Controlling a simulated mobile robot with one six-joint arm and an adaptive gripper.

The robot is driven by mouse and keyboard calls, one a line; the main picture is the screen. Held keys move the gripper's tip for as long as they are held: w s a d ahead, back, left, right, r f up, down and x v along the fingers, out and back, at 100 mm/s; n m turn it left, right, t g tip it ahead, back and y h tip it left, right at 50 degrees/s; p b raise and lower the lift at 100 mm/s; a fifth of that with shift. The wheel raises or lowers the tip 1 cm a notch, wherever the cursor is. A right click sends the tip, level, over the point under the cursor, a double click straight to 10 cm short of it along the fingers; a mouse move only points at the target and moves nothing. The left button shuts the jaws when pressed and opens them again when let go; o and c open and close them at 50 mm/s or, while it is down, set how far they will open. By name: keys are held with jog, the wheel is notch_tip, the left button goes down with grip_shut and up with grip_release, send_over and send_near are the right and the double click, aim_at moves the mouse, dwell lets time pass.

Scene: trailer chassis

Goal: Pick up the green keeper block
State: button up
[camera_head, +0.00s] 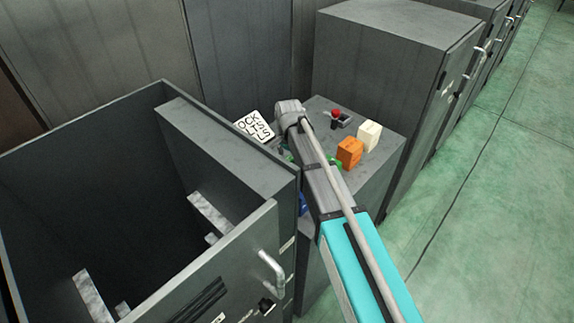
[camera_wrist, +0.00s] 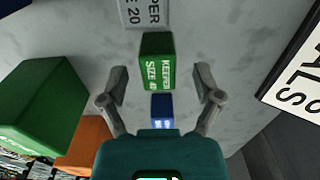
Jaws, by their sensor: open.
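In the wrist view, a green block (camera_wrist: 157,58) with white lettering reading "KEEPER SIZE 40" stands on the grey top, just beyond my fingertips and roughly centred between them. My gripper (camera_wrist: 160,80) is open, with one finger on each side and nothing held. I cannot tell how far above the surface the fingertips are. A second green block (camera_wrist: 42,100), larger in view, is at the left; its lettering is not clear. In the head view my arm hides the gripper and most of the green block area; only bits of green show beside the arm.
A small blue block (camera_wrist: 162,110) lies between my fingers' bases. An orange block (camera_head: 349,152), a white block (camera_head: 369,135) and a red-knobbed part (camera_head: 336,114) share the cabinet top. A lettered sign (camera_head: 254,126) is at its left. A grey lettered block (camera_wrist: 143,12) lies beyond.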

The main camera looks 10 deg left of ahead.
dwell(0.4)
grip_shut()
